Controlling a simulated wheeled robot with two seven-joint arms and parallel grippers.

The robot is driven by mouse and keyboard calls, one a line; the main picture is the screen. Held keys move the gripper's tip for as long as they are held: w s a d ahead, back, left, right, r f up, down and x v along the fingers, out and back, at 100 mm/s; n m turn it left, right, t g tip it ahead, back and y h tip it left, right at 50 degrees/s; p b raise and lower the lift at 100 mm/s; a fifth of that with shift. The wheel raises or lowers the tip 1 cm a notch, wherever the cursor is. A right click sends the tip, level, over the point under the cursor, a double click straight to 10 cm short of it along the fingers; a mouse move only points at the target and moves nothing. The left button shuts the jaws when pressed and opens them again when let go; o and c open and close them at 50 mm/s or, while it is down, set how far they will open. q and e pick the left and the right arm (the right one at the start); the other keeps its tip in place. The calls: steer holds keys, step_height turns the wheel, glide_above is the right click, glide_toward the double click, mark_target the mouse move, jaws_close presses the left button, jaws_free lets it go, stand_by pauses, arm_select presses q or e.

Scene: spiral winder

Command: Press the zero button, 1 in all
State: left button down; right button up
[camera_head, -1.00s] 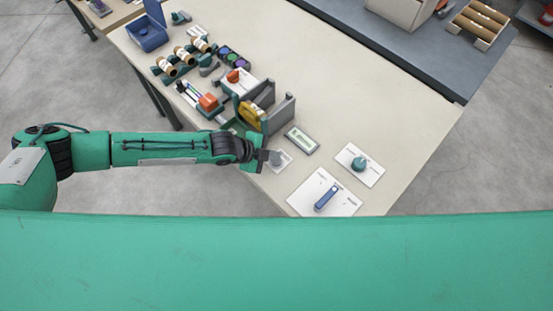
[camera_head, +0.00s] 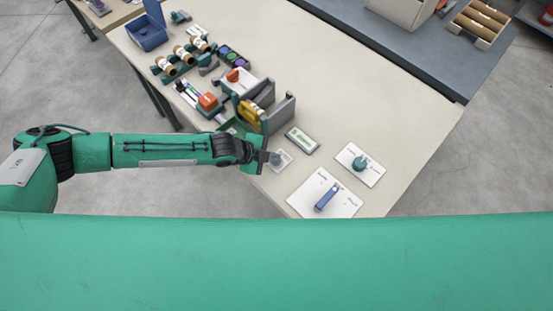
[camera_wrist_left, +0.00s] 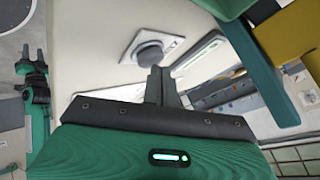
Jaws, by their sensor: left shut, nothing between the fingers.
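The zero button is most likely the round grey button (camera_head: 276,159) on a small white plate beside the winder, near the table's front edge. It shows clearly in the left wrist view as a dark grey disc (camera_wrist_left: 149,53) on its white plate. My left gripper (camera_head: 266,156) is shut and empty, just left of the button in the head view. In the left wrist view its fingertips (camera_wrist_left: 160,73) lie right by the button's lower edge; I cannot tell whether they touch it. A small display (camera_head: 302,139) with green marks stands behind the button.
The winder (camera_head: 265,109), with a yellow part and grey uprights, stands close behind my left gripper. A white plate with a blue lever (camera_head: 327,198) and one with a teal knob (camera_head: 360,163) lie to the right. The table's (camera_head: 400,120) right part is clear.

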arm_select(q)
steer(key=shift+f, duration=0.3)
stand_by(0.4)
steer(key=shift+r+p, duration=0.5)
steer(key=shift+r, duration=0.35)
steer(key=shift+r, duration=0.15)
step_height(320, 180, up, 5)
steer(key=p, duration=0.4)
stand_by(0.6)
